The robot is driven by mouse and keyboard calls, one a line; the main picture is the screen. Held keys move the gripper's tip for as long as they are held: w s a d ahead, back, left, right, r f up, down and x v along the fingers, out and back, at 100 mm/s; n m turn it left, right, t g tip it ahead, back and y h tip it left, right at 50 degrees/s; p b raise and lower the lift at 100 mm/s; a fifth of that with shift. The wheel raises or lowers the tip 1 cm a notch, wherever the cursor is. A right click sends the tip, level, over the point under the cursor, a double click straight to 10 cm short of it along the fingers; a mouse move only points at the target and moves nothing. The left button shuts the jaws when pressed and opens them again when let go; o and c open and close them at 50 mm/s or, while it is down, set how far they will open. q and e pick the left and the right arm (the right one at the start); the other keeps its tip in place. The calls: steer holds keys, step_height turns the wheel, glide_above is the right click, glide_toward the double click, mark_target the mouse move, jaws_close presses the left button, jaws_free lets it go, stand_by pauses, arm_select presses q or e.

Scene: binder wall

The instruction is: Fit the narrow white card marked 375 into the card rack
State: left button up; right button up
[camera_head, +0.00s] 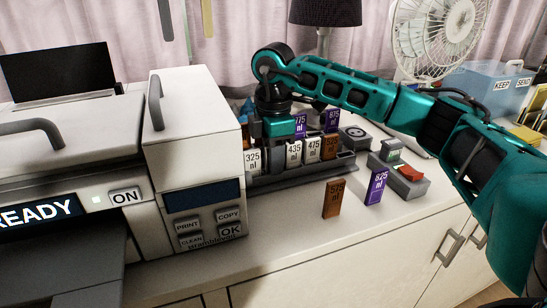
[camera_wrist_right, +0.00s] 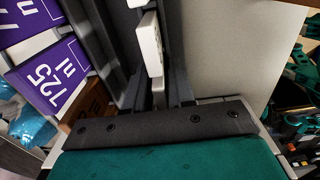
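The card rack (camera_head: 300,178) is a dark tray beside the printer. In its front row stand white cards marked 325 (camera_head: 253,161), 435 (camera_head: 294,153) and 475 (camera_head: 313,150). My right gripper (camera_head: 277,140) points down into this row, between 325 and 435. I cannot make out a card marked 375; that spot is largely hidden by my gripper. In the right wrist view a white card edge (camera_wrist_right: 150,45) shows between dark bars ahead of the palm. I cannot tell whether the fingers grip it. My left gripper is out of view.
A brown card 575 (camera_head: 334,199) and a purple card 825 (camera_head: 376,187) stand on the counter in front of the rack. Purple cards 775 (camera_head: 301,123) and 875 (camera_head: 332,120) stand behind. The printer (camera_head: 195,110) is close on the left. The front counter is mostly clear.

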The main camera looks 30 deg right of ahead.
steer(key=shift+o, duration=1.2)
steer(key=shift+s+f, duration=0.15)
steer(key=shift+f, duration=0.05)
steer(key=shift+r, duration=0.1)
step_height(320, 180, up, 13)
steer(key=shift+f+p, duration=0.1)
steer(key=shift+p, duration=0.6)
